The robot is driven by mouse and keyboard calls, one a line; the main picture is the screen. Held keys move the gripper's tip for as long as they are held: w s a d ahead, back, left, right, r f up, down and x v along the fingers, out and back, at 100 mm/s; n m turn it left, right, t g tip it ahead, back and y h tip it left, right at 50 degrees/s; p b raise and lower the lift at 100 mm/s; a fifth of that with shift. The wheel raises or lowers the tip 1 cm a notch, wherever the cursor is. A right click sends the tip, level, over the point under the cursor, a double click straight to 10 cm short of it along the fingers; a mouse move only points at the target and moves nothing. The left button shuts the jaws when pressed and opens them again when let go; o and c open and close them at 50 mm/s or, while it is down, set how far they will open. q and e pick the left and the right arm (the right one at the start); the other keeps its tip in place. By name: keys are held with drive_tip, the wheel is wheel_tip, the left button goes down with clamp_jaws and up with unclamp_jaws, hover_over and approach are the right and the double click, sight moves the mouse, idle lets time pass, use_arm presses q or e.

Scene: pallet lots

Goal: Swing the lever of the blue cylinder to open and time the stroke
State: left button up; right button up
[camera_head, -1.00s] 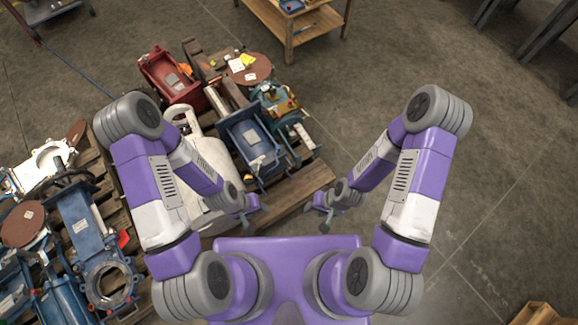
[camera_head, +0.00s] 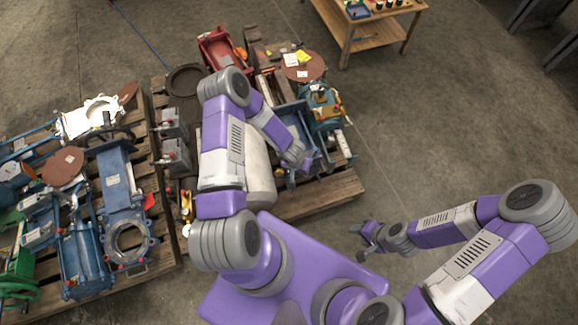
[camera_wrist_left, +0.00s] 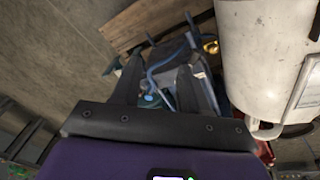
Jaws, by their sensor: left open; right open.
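A blue unit with a cylinder-like body (camera_head: 293,128) lies on the right pallet, partly behind my left arm. Another blue cylinder (camera_head: 82,262) lies on the left pallet. I cannot tell which one carries the lever, and no lever shows clearly. My left gripper (camera_head: 306,167) is near the front of the right pallet's blue unit; contact cannot be made out. In the left wrist view its two dark fingers (camera_wrist_left: 157,72) are apart, with blue parts (camera_wrist_left: 172,72) seen between and beyond them. My right gripper (camera_head: 366,240) is open and empty over bare floor.
A cream tank (camera_head: 259,168) stands beside my left arm, and in the wrist view it (camera_wrist_left: 265,50) is close on the right. A red unit (camera_head: 220,50) and a green-blue unit (camera_head: 322,108) share the pallet (camera_head: 330,194). A wooden table (camera_head: 376,42) stands behind. Floor at right is clear.

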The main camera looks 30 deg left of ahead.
use_arm(q)
drive_tip(key=w+a+f+g+h, duration=0.1)
drive_tip(key=w+a+f, duration=0.25)
drive_tip(key=a, duration=0.45)
drive_tip(key=x, duration=0.4)
drive_tip(key=b+x, duration=0.1)
drive_tip(key=x, duration=0.3)
drive_tip(key=shift+s+a+f+b, duration=0.1)
drive_tip(key=shift+s+a+b, duration=0.1)
drive_tip(key=shift+b, duration=0.1)
clamp_jaws()
